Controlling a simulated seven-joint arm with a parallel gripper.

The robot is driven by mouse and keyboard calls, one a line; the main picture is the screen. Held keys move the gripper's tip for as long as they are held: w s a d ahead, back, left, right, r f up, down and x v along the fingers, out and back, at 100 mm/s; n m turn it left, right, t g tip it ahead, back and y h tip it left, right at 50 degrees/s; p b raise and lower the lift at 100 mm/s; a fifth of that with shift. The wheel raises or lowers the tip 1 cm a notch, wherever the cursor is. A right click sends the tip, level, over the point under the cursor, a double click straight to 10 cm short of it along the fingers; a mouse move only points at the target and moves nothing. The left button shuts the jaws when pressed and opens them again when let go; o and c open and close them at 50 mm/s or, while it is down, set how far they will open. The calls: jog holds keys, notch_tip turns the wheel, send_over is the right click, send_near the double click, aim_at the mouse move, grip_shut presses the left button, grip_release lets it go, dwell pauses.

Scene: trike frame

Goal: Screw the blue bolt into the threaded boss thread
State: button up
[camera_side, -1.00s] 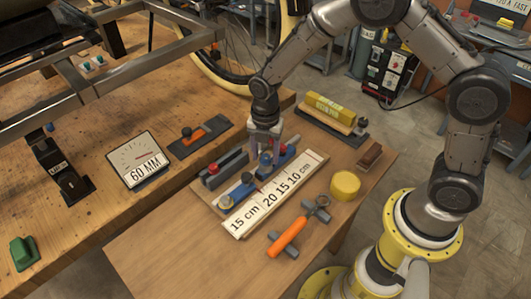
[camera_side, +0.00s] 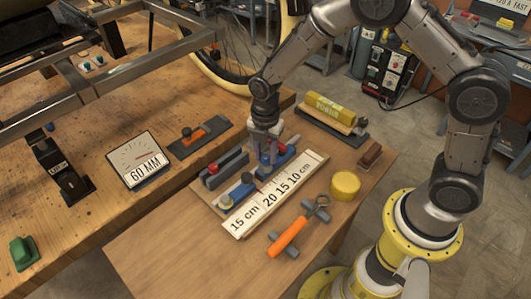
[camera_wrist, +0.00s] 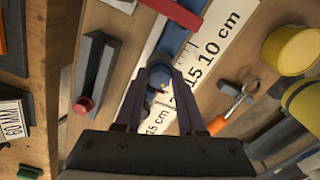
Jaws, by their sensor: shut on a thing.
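My gripper (camera_side: 267,160) is low over the board with the blue tool parts, beside the ruler strip. In the wrist view its two dark fingers (camera_wrist: 158,84) close on a small dark-blue piece (camera_wrist: 158,74), which looks like the blue bolt. The fingers hide most of it in the side view, and I cannot tell whether its lower end touches anything. I cannot pick out the threaded boss for certain. The grey metal frame (camera_side: 150,55) spans the upper left of the side view.
A white ruler strip (camera_side: 245,222) lies by the gripper. A grey block with a red knob (camera_wrist: 83,104) is close on its left. An orange-handled tool (camera_side: 288,237), a yellow round pot (camera_side: 345,185) and a "60 MM" gauge (camera_side: 139,160) lie around. The near tabletop is clear.

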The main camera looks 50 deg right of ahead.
jog(key=shift+m, duration=0.8)
jog(key=shift+m, duration=0.9)
jog(key=shift+m, duration=0.8)
jog(key=shift+m, duration=0.9)
